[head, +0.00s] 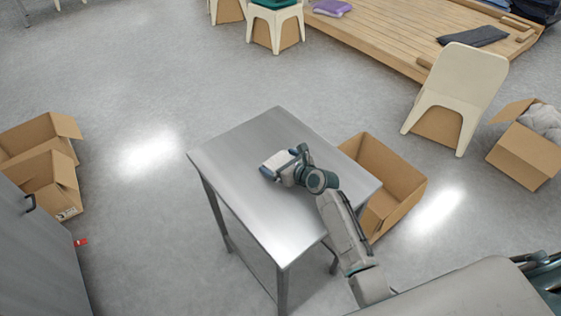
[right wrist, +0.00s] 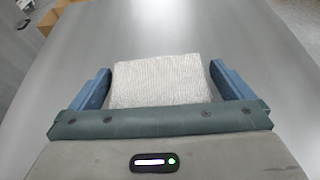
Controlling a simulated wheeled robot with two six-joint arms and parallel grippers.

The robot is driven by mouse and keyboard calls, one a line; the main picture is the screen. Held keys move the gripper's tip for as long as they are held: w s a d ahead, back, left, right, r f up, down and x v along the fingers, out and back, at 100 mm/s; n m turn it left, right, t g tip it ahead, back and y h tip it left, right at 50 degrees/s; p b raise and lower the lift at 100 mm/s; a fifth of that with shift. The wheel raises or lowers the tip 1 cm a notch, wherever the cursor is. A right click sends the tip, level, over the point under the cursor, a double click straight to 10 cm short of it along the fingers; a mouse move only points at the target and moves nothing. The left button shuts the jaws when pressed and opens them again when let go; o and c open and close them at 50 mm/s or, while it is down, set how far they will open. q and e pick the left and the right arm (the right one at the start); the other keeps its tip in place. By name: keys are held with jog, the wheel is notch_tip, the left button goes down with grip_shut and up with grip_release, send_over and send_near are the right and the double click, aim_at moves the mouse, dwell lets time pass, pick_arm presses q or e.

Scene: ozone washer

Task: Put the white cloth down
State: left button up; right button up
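The white cloth (right wrist: 160,80) is a folded, ribbed pad on or just above the grey metal table (right wrist: 265,60). In the head view the cloth (head: 275,161) shows as a small pale patch at my right gripper (head: 272,168), over the middle of the table (head: 235,140). In the right wrist view the blue fingers of my right gripper (right wrist: 160,72) stand wide apart, one on each side of the cloth, with narrow gaps beside it. Whether the cloth touches the tabletop is hard to tell. My left gripper is not in view.
An open cardboard box (head: 405,170) stands right of the table, with more boxes (head: 45,185) at the left. A cream chair (head: 470,75) and a box of grey cloths (head: 525,155) stand at the right. The tabletop around the gripper is clear.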

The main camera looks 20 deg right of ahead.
jog(key=shift+r, duration=0.15)
jog(key=v, duration=1.2)
jog(key=shift+r, duration=0.1)
